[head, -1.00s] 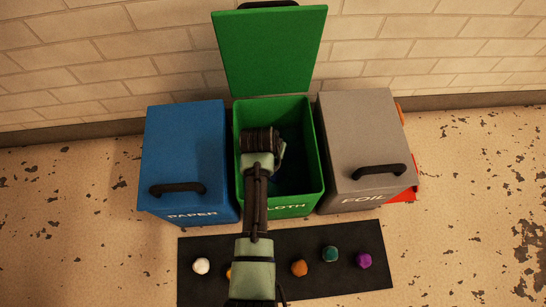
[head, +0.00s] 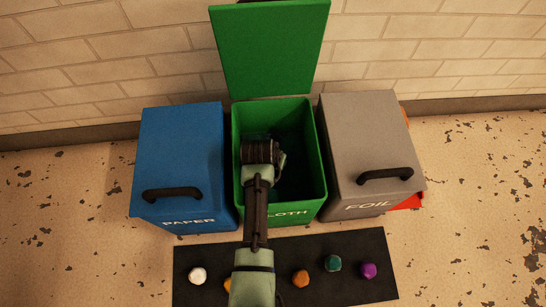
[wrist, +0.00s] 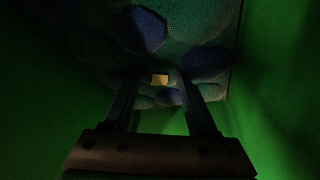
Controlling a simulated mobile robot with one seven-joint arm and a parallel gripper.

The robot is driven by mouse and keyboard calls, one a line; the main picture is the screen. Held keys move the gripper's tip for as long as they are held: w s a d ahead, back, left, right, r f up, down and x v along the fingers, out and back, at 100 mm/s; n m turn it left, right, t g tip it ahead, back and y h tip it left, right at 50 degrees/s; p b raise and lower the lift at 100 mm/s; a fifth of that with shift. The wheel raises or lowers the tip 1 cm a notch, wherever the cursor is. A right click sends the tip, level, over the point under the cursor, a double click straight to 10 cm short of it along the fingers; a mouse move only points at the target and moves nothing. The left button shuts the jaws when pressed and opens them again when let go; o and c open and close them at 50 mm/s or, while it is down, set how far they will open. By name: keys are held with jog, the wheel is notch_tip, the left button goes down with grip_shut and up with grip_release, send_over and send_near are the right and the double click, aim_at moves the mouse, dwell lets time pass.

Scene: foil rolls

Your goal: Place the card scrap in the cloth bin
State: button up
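The green cloth bin (head: 320,150) stands in the middle with its lid (head: 270,50) raised against the wall. My arm reaches over its front edge, and my wrist is inside the bin mouth; the fingers are hidden in the head view. In the wrist view, my gripper (wrist: 160,92) points down inside the green walls with its two fingers apart. A small pale tan square, which looks like the card scrap (wrist: 160,80), shows between and beyond the fingertips, with dark gaps on both sides. It appears to lie among the rounded blue and teal lumps (wrist: 145,30) at the bottom.
The closed blue paper bin (head: 180,150) stands close on the left, the closed grey foil bin (head: 365,145) close on the right. A black mat (head: 345,285) in front bears several coloured lumps, partly behind my arm. Something red (head: 408,202) shows behind the foil bin.

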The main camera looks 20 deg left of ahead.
jog(key=p+v, duration=0.9)
jog(key=v, duration=0.3)
jog(key=shift+r, duration=0.2)
dwell(0.4)
